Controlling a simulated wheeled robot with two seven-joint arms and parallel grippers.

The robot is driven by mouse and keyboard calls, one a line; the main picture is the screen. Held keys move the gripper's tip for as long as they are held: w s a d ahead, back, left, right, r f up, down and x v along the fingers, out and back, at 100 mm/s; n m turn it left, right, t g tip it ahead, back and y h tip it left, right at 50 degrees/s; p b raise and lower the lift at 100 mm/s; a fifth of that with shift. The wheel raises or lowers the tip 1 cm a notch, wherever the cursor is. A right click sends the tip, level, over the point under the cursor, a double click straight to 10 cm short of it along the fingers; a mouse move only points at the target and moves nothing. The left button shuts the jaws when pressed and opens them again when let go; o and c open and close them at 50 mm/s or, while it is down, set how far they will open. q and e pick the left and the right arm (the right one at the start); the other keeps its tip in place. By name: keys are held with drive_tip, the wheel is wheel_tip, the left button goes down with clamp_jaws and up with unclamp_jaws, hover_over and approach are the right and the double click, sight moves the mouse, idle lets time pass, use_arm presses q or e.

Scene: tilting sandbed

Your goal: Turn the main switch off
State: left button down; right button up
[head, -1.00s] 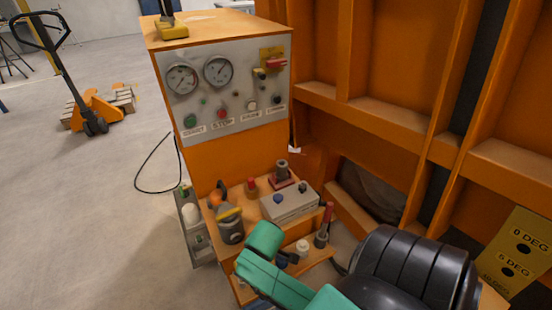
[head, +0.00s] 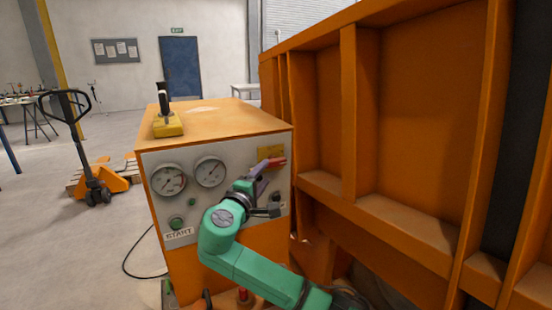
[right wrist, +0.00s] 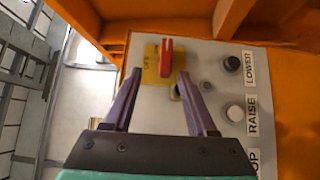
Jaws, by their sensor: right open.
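The main switch is a red handle (head: 275,162) on a yellow plate (head: 270,152) at the upper right of the grey control panel (head: 150,158). In the head view the handle lies roughly level, pointing right. In the right wrist view the red handle (right wrist: 167,58) stands upright on its yellow plate (right wrist: 150,70). My right gripper (head: 262,172) is open, with purple fingers in front of the panel just below and left of the handle. In the wrist view my right fingertips (right wrist: 161,74) straddle the handle's lower end; contact cannot be told. My left gripper is out of view.
Two gauges (head: 168,179) and a green START button (head: 176,223) are left of my arm, which hides part of the panel. LOWER (right wrist: 231,62) and RAISE (right wrist: 234,113) knobs sit beside the switch. A tall orange ribbed wall (head: 400,130) rises right.

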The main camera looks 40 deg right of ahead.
sight(274, 166)
drive_tip(key=p+x, duration=0.1)
drive_tip(key=x, duration=0.5)
drive_tip(key=shift+w+f, duration=0.15)
drive_tip(key=shift+f, duration=0.05)
drive_tip(key=x, duration=0.3)
drive_tip(key=p+x, duration=0.1)
drive_tip(key=shift+w+d+f, duration=0.1)
drive_tip(key=shift+d+f, duration=0.15)
drive_tip(key=shift+f, duration=0.1)
drive_tip(key=shift+a+r, duration=0.15)
drive_tip(key=shift+a, duration=0.05)
drive_tip(key=shift+d, duration=0.15)
clamp_jaws()
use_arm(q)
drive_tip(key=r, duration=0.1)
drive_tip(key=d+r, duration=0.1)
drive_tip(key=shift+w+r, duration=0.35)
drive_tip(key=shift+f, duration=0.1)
use_arm(e)
drive_tip(key=shift+f, duration=0.2)
